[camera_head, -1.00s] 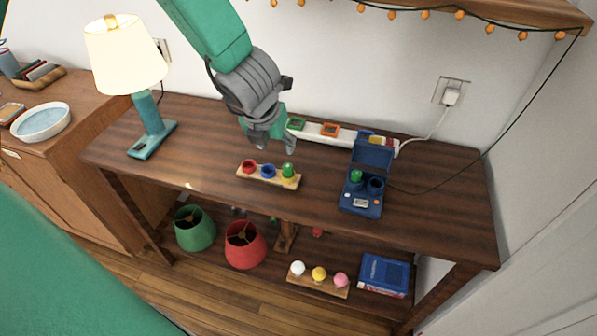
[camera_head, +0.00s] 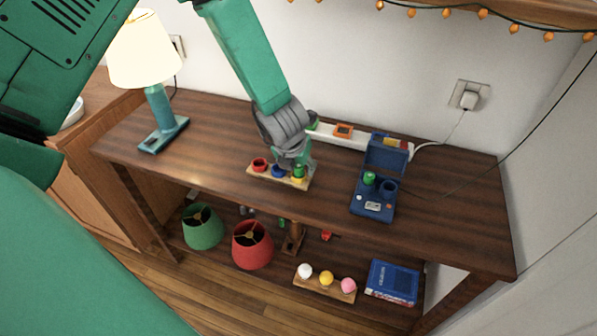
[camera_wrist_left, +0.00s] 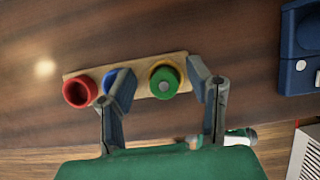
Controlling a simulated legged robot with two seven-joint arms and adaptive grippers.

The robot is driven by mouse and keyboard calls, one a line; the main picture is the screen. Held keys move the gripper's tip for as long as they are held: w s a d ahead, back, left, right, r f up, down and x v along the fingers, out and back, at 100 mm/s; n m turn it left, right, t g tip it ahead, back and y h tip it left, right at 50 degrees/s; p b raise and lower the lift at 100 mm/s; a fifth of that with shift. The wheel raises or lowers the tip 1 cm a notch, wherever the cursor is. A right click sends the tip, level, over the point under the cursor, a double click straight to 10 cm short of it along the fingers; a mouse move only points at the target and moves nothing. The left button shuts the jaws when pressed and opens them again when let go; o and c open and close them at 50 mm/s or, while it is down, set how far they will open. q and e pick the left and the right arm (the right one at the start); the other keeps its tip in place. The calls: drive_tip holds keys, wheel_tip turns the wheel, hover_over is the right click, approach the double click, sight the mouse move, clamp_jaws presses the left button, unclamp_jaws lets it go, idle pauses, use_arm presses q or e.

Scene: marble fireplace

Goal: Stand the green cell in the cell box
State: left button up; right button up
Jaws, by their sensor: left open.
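A green cell (camera_head: 298,171) with a grey top stands upright in the yellow holder at the right end of a small wooden rack (camera_head: 254,176). It also shows in the left wrist view (camera_wrist_left: 166,78). My left gripper (camera_head: 291,158) is open just above it. In the left wrist view, its fingertips (camera_wrist_left: 162,80) lie on either side of the cell, with a visible gap. The blue cell box (camera_head: 371,208), lid raised, stands to the right on the table. Another green cell (camera_head: 369,178) appears in its left well; its right well (camera_head: 389,187) looks empty.
The rack also has a red holder (camera_head: 260,165) and a blue one (camera_head: 278,171). A white power strip (camera_head: 362,140) lies behind, and a lamp (camera_head: 160,115) stands at left. The tabletop between rack and box is clear. A cord hangs at right.

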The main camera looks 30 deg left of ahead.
use_arm(q)
drive_tip(key=shift+d+r, duration=0.1)
drive_tip(key=shift+d, duration=0.05)
clamp_jaws()
drive_tip(key=shift+d, duration=0.1)
use_arm(e)
drive_tip(key=shift+d, duration=0.25)
use_arm(q)
drive_tip(key=shift+r, duration=0.1)
